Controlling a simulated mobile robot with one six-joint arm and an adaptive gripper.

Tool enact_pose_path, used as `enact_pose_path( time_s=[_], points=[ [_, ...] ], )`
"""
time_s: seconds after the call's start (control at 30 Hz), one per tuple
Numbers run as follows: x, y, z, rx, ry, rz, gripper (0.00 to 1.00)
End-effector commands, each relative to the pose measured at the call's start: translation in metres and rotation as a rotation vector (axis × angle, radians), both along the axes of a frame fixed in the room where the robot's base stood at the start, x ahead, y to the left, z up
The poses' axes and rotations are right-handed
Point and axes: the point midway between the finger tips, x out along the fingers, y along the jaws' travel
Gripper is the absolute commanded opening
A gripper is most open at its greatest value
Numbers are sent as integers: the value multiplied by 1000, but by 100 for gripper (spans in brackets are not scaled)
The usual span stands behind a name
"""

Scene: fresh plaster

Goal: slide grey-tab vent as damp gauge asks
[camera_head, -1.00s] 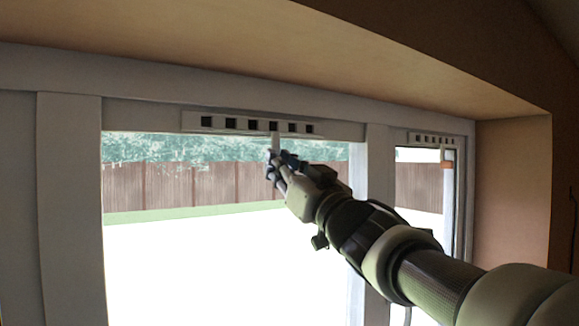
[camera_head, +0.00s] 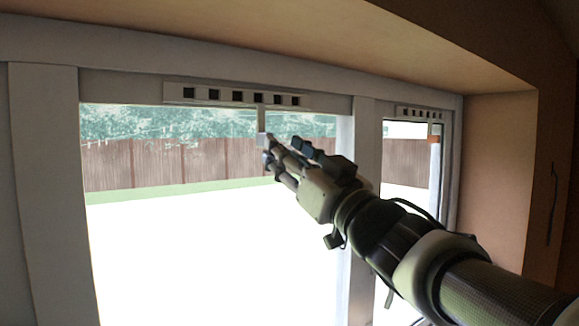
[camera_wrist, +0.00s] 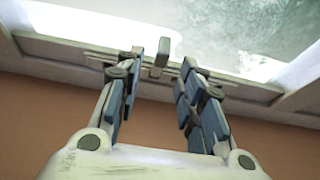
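The vent (camera_head: 205,95) is a pale strip on the frame above the large window pane, with a row of several dark slots. Its grey tab (camera_head: 261,117) hangs down below the strip, right of its middle. My gripper (camera_head: 281,140) is just below the tab. In the wrist view, the fingers of my gripper (camera_wrist: 161,62) are spread apart and hold nothing. The tab (camera_wrist: 161,52) stands in the gap near the fingertips, with space on both sides. I cannot make out a damp gauge.
A second slotted vent (camera_head: 420,113) sits above the narrower right pane, with an orange tab (camera_head: 435,139) below it. A frame post (camera_head: 365,150) separates the panes. The plaster reveal (camera_head: 500,160) closes the right side, and a soffit (camera_head: 300,40) slopes overhead.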

Motion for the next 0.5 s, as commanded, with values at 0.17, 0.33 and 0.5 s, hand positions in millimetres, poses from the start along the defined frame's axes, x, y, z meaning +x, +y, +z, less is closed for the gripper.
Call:
enact_pose_path(
  time_s=[0.17, 0.33, 0.5],
  points=[
    [-25, -18, -12, 0, -1, -4, 35],
    [-37, -25, -19, 0, 0, -1, 35],
    [-39, -26, -19, 1, -1, 0, 35]
  ],
)
